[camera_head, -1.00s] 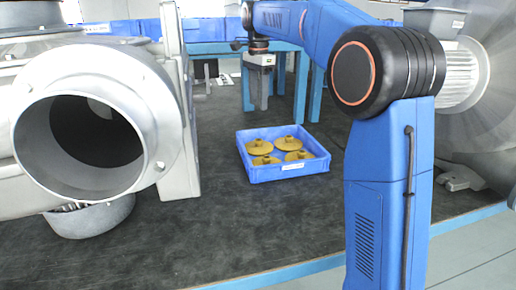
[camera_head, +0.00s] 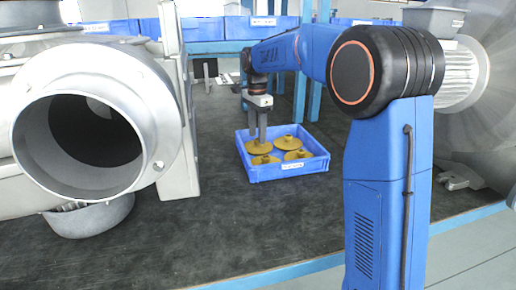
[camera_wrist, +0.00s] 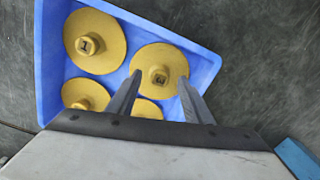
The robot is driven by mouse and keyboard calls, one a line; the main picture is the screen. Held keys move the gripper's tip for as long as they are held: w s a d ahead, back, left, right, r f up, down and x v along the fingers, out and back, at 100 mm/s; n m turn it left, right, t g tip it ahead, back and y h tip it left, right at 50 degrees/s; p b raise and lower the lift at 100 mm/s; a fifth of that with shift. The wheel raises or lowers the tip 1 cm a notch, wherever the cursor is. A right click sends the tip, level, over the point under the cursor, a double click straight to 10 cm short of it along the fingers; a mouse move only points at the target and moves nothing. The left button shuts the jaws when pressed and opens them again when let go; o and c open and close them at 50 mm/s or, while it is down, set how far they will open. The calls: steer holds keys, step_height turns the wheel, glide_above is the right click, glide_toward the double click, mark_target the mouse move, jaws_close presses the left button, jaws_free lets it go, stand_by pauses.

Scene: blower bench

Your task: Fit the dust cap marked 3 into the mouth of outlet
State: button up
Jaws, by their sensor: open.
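Several yellow round dust caps with raised knobs lie in a blue tray (camera_head: 262,174). My gripper (camera_wrist: 160,79) is open and empty, pointing down, with its fingertips on either side of one cap's knob in the wrist view. That cap (camera_wrist: 150,58) has a dark mark on its knob that looks like a 3, though it is small. Another cap (camera_wrist: 112,47) has a mark like a 1. Two more caps are partly hidden by my fingers and wrist. In the head view my gripper (camera_head: 262,140) is over the tray's back left. The grey metal outlet (camera_head: 150,105) has an open, empty round mouth facing me.
A grey round pan (camera_head: 92,218) sits below the outlet. Blue bench legs (camera_head: 302,85) and blue bins (camera_head: 350,21) stand behind the tray. A large grey machine is at right.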

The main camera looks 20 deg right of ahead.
mark_target(257, 139)
steer(key=shift+f, duration=0.95)
steer(key=c, duration=1.2)
steer(key=shift+o, duration=0.2)
steer(key=shift+r, duration=0.1)
step_height(257, 139, up, 10)
